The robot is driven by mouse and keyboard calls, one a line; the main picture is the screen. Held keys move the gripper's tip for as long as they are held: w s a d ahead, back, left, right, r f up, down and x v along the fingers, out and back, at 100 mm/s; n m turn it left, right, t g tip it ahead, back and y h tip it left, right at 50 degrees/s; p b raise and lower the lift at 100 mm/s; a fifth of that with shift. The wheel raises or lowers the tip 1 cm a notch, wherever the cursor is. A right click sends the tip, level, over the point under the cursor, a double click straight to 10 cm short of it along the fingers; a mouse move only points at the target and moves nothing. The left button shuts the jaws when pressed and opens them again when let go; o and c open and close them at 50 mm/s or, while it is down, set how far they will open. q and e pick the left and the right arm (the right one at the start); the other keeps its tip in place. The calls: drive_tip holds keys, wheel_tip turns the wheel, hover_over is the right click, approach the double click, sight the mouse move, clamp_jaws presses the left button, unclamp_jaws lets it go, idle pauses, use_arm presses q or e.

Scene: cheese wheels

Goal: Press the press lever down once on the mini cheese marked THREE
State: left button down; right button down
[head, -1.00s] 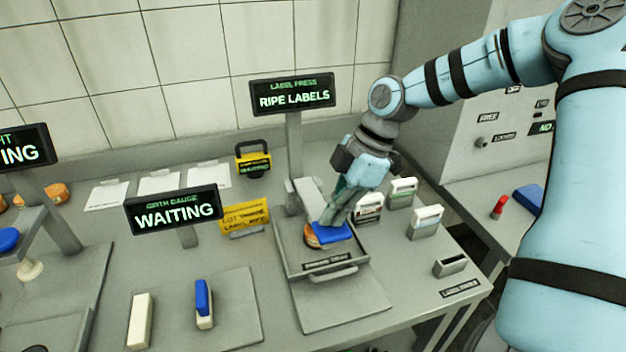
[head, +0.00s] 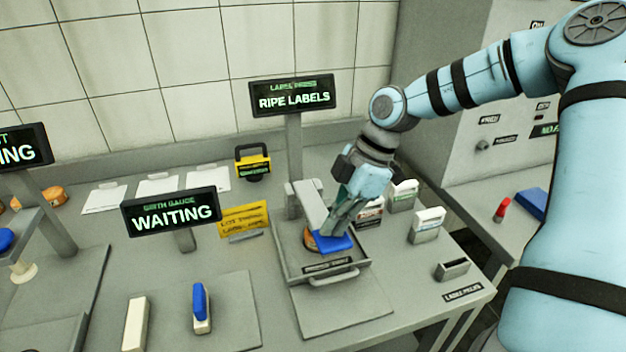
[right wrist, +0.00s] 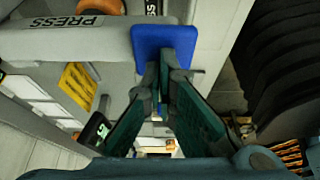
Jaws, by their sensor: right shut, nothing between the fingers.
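The label press stands under the RIPE LABELS sign (head: 294,97). Its grey press lever (head: 309,203) ends in a blue pad (head: 333,244), tilted down over the tray (head: 340,265). An orange mini cheese (head: 307,239) sits in the tray, mostly hidden by the pad; its marking cannot be read. My right gripper (head: 330,231) is shut and empty, fingertips against or just above the blue pad. In the right wrist view the fingertips (right wrist: 166,66) meet the blue pad (right wrist: 162,40) beside the lever marked PRESS (right wrist: 62,28). My left gripper is out of view.
Several label holders, one a white-topped block (head: 427,223), stand right of the press. A yellow card (head: 244,220) and the WAITING sign (head: 172,212) are to its left.

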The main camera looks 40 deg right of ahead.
drive_tip(key=shift+s+f+b, duration=0.2)
drive_tip(key=shift+f+b, duration=0.3)
drive_tip(key=shift+b, duration=0.1)
idle(1.0)
drive_tip(key=shift+b, duration=0.65)
idle(1.4)
drive_tip(key=shift+r, duration=0.15)
drive_tip(key=w+d+r+p, duration=0.1)
drive_tip(key=w+r+p, duration=0.4)
drive_tip(key=r+p, duration=0.6)
drive_tip(key=shift+d+r, duration=0.35)
drive_tip(key=shift+r, duration=0.15)
wheel_tip(320, 180, up, 8)
drive_tip(key=p, duration=0.6)
idle(0.5)
